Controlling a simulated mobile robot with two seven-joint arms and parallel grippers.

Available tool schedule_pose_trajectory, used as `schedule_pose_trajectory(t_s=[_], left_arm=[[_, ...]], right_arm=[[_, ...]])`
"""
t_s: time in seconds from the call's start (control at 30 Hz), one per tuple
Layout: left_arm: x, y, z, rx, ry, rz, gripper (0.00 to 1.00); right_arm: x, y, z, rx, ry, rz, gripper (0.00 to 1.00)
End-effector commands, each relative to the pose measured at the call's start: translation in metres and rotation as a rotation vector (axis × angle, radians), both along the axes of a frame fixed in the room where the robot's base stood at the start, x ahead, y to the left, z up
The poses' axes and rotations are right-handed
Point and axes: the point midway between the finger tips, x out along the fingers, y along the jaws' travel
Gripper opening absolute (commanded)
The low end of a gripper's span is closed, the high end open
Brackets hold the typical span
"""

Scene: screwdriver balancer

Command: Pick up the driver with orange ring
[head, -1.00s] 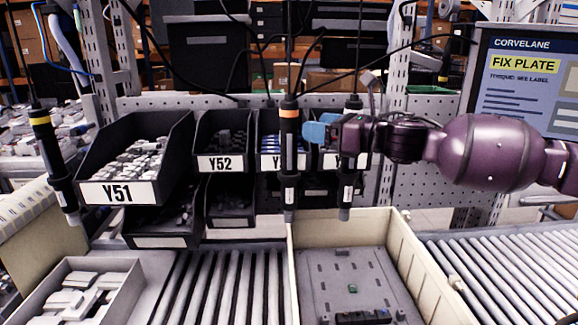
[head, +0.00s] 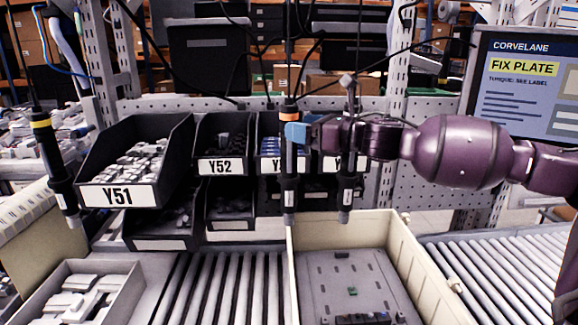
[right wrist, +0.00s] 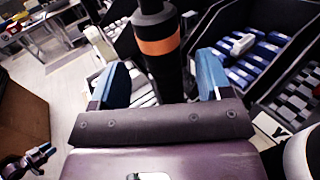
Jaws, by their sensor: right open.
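The driver with the orange ring (head: 289,113) hangs upright from a cable in the middle of the head view. In the right wrist view its black body and orange ring (right wrist: 158,46) stand between the two blue fingertips. My right gripper (head: 297,133) is open, with its blue fingers around the driver just below the ring; its fingers also show in the right wrist view (right wrist: 161,80). I see clear space beside the driver there, and the fingers are not closed on it. My left gripper is out of view.
A yellow-ringed driver (head: 52,165) hangs at the left. Another driver (head: 346,192) hangs behind my right gripper. Black bins, including Y51 (head: 148,205) and Y52 (head: 219,180), stand behind. A beige crate (head: 430,265) with a plate sits on the roller conveyor below.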

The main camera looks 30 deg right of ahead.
Motion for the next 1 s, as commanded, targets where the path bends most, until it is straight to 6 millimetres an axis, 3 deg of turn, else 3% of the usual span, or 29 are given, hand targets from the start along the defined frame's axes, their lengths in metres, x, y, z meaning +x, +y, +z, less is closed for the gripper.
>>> schedule_pose_trajectory(t_s=[0.43, 0.83, 1.0], left_arm=[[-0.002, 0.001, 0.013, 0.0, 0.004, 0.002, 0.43], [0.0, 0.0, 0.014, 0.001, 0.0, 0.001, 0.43], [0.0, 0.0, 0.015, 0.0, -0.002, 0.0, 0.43]], right_arm=[[0.031, 0.012, 0.002, 0.002, -0.002, 0.0, 0.71], [0.037, 0.015, 0.0, -0.001, 0.0, 0.0, 0.71], [0.037, 0.015, 0.0, -0.001, 0.0, 0.0, 0.47]])
